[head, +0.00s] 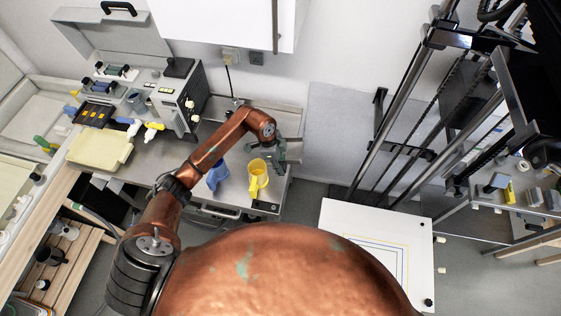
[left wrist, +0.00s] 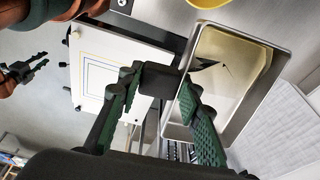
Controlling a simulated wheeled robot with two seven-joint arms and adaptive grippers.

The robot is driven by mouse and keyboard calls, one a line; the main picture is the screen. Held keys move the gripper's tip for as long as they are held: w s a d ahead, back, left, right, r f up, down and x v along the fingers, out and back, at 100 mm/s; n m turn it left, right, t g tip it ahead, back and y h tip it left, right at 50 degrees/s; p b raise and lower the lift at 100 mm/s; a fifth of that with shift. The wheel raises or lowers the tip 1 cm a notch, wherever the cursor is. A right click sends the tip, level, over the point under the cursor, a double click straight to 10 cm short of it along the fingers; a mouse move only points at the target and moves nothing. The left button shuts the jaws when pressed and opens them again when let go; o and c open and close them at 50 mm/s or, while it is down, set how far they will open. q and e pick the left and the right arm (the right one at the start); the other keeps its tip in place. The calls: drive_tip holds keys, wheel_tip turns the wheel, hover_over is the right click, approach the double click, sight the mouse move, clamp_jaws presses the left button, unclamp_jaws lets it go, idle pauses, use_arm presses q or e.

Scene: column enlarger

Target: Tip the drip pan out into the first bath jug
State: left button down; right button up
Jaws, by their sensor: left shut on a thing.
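The drip pan (left wrist: 236,106) is a shallow rectangular metal tray in the left wrist view, with pale yellowish liquid toward its upper end. My left gripper (left wrist: 157,82) has its green fingers on either side of a black block, which looks like the pan's handle. In the head view the left gripper (head: 275,150) is just above and to the right of a yellow jug (head: 258,178). A blue jug (head: 217,176) stands to its left. I cannot tell which is the first bath jug. My right gripper (left wrist: 27,68) shows small at the left wrist view's edge.
The grey bench (head: 150,172) carries a pale yellow tray (head: 100,148) and a grey control unit (head: 180,100) at left. A white board (head: 375,245) with coloured outlines lies right of the bench. The tall enlarger column (head: 400,100) stands at right.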

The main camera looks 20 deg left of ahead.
use_arm(q)
drive_tip(key=n+t+p, duration=0.1)
drive_tip(key=n, duration=0.4)
drive_tip(key=shift+f, duration=1.95)
drive_tip(key=shift+s+a+f+t, duration=0.1)
drive_tip(key=shift+a+f+t, duration=0.1)
drive_tip(key=shift+a+t, duration=0.1)
drive_tip(key=shift+s+a+r+t+h, duration=0.2)
drive_tip(key=shift+r+t+h, duration=0.4)
drive_tip(key=shift+h, duration=0.3)
drive_tip(key=shift+d+r, duration=0.1)
drive_tip(key=shift+r, duration=0.15)
drive_tip(key=shift+w, duration=0.1)
drive_tip(key=shift+w+f, duration=0.15)
drive_tip(key=shift+w, duration=0.35)
drive_tip(key=shift+w+a+r+t+h, duration=0.15)
drive_tip(key=shift+a+r+t+h, duration=0.15)
drive_tip(key=shift+a+h, duration=0.2)
drive_tip(key=shift+w+a+r+t+h, duration=0.1)
drive_tip(key=shift+a+r+t+h, duration=0.1)
drive_tip(key=shift+a+t+h, duration=0.3)
